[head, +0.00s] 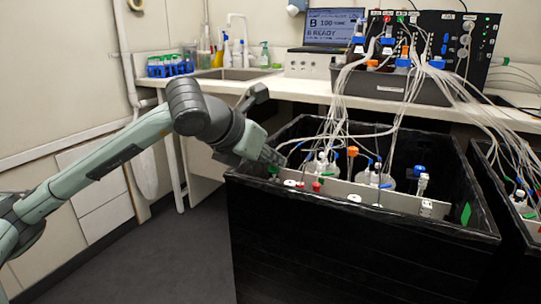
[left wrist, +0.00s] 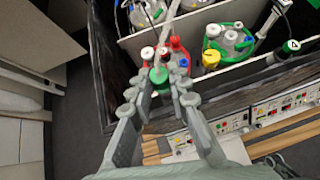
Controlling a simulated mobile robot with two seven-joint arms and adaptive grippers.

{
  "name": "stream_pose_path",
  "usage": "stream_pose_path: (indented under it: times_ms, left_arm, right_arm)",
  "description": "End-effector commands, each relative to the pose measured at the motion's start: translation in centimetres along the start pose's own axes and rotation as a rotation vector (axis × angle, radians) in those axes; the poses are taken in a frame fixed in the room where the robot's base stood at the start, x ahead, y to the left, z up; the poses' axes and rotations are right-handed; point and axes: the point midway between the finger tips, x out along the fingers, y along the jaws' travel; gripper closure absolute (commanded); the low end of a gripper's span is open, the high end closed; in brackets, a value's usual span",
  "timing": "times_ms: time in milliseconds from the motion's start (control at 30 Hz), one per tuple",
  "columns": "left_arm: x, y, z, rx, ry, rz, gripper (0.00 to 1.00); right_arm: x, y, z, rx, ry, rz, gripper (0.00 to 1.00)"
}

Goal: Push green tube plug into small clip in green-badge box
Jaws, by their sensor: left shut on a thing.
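My left gripper (head: 272,158) reaches over the left rim of the black box (head: 350,245) that carries a green badge (head: 466,214) on its right side. In the left wrist view the left gripper (left wrist: 161,88) is shut on the green tube plug (left wrist: 159,76), which sits between the fingertips. The plug also shows as a small green spot in the head view (head: 273,170). A pale strip (head: 390,198) runs across the box below the gripper, with small fittings along it. The small clip cannot be made out clearly. My right gripper is not in view.
Red and white caps (left wrist: 163,52) stand close beside the held plug. Vessels with tubes (head: 375,178) stand in the box, and many tubes run up to a black control unit (head: 440,45). Another black box (head: 515,215) stands at the right. The floor at the left is clear.

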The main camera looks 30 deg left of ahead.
Motion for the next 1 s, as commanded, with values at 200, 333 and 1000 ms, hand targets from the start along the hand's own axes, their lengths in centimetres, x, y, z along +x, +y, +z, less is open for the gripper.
stream_pose_path:
  times_ms: [200,333,1000]
  left_arm:
    - [0.02,0.01,-0.03,0.000,0.000,0.000,0.96]
    - [0.02,0.01,-0.02,0.000,-0.001,0.000,0.96]
    - [0.42,0.01,-0.50,0.000,-0.001,0.000,0.96]
  right_arm:
    - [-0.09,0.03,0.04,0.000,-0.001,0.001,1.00]
    - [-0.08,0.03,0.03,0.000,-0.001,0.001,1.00]
    - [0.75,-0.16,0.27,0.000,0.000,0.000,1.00]
